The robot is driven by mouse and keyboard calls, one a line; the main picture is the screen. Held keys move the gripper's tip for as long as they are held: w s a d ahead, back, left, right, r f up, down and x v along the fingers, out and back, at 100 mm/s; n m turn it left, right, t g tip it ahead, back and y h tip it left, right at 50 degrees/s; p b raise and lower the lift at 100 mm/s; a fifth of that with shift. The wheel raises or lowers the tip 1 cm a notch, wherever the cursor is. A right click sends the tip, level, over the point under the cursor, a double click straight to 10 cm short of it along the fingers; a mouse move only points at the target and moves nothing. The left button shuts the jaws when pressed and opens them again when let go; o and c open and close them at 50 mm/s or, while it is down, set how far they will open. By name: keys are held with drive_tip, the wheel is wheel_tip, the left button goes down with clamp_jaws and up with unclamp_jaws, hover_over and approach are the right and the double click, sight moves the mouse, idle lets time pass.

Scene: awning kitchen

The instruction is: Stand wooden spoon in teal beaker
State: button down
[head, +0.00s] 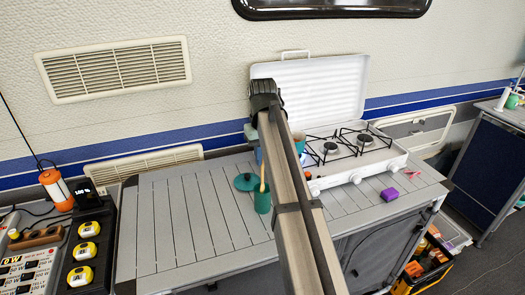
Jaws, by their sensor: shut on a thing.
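The teal beaker (262,203) stands upright on the slatted grey worktop, left of the stove. The wooden spoon (262,177) is a thin, pale, upright strip at the beaker's mouth; its lower end appears to be inside the beaker. My gripper (259,157) is just above the beaker, mostly hidden behind my own arm. It is shut on the spoon's upper part, though the fingertips are hardly visible. Whether the spoon touches the beaker's bottom cannot be seen.
A round teal thing (246,182) lies just left of the beaker. An orange lantern (57,190) is at the left. The worktop's left half is clear.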

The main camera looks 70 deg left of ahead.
drive_tip(key=shift+f, duration=1.3)
drive_tip(key=c, duration=1)
unclamp_jaws()
drive_tip(key=shift+c, duration=0.2)
wheel_tip(320, 180, up, 14)
drive_tip(key=shift+f, duration=0.1)
